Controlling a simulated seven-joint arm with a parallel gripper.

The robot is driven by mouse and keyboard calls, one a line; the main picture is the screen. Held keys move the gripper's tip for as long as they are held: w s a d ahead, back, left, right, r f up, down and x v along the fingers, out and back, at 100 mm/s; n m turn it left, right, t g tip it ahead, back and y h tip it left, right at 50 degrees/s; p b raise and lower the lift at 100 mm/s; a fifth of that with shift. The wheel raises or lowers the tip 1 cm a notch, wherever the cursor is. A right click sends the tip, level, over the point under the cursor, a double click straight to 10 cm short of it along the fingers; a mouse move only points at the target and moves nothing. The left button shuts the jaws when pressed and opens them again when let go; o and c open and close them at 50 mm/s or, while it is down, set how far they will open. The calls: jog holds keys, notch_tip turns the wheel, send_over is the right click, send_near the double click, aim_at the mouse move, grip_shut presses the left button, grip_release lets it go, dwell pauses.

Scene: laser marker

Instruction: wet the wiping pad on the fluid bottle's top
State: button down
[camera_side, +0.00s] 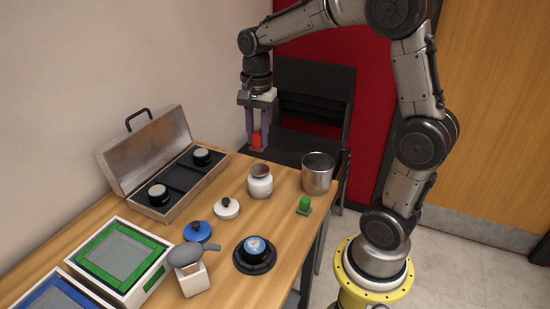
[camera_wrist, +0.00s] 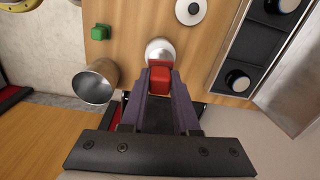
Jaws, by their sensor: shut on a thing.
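My gripper (camera_side: 258,138) is shut on a small red block (camera_side: 258,144), which I take to be the wiping pad. The red block also shows between the fingers in the wrist view (camera_wrist: 160,77). The fluid bottle (camera_side: 260,183) looks like the squat white jar with a brownish top, standing upright on the table. In the side view the red block hangs above the bottle, with a visible gap. In the wrist view the red block covers part of the bottle (camera_wrist: 160,48). The pad's underside is hidden.
A metal cup (camera_side: 317,175) and a green block (camera_side: 304,205) stand right of the bottle. A white lid (camera_side: 227,208), a blue lid (camera_side: 198,232) and a black round base (camera_side: 255,265) lie nearer. An open case (camera_side: 170,208) stands left. A black chair (camera_side: 312,100) is behind.

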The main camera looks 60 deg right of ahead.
aim_at(260, 169)
jog(key=shift+w+d+f, duration=0.2)
jog(key=shift+w+d, duration=0.25)
jog(key=shift+d, duration=0.15)
jog(key=shift+d+f, duration=0.15)
jog(key=shift+f, duration=1.55)
jog(key=shift+d+f, duration=0.15)
jog(key=shift+f, duration=1.5)
jog(key=shift+f, duration=0.85)
notch_tip(260, 169, up, 7)
